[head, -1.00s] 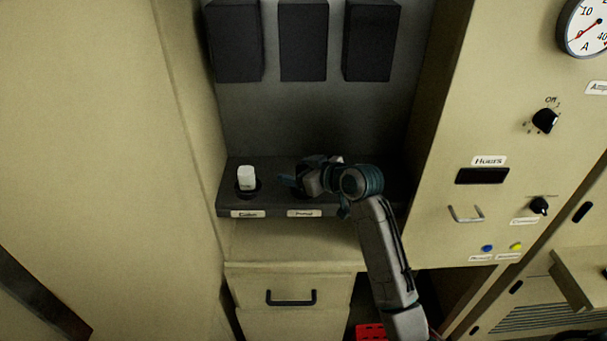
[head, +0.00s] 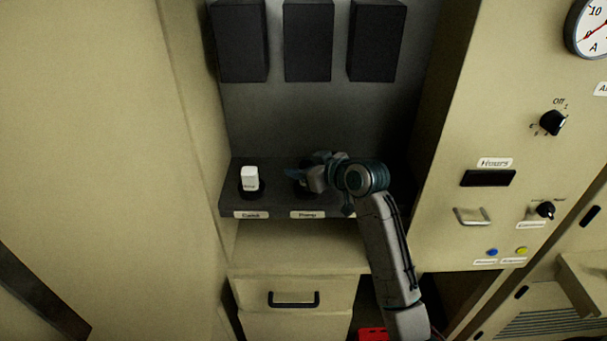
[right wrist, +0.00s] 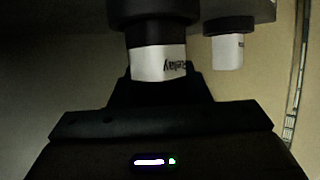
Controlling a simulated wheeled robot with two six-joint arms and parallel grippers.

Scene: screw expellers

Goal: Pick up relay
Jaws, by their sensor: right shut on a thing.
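My right gripper (head: 297,174) is over the middle socket of the dark shelf (head: 276,207), above the label that seems to read "Pump". It is shut on a relay, a white cylinder (right wrist: 158,63) with a black end and an upside-down "Relay" label in the right wrist view. In the head view my gripper mostly hides this relay. I cannot tell whether its end is still inside the socket. A second white relay (head: 249,178) stands upright in the left socket; it also shows in the right wrist view (right wrist: 228,52). My left gripper is not in view.
Three black boxes (head: 308,42) hang on the back wall above the shelf. Cabinet walls close in the recess on both sides. The right panel carries knobs (head: 551,122), a gauge and buttons. A drawer (head: 294,299) is below.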

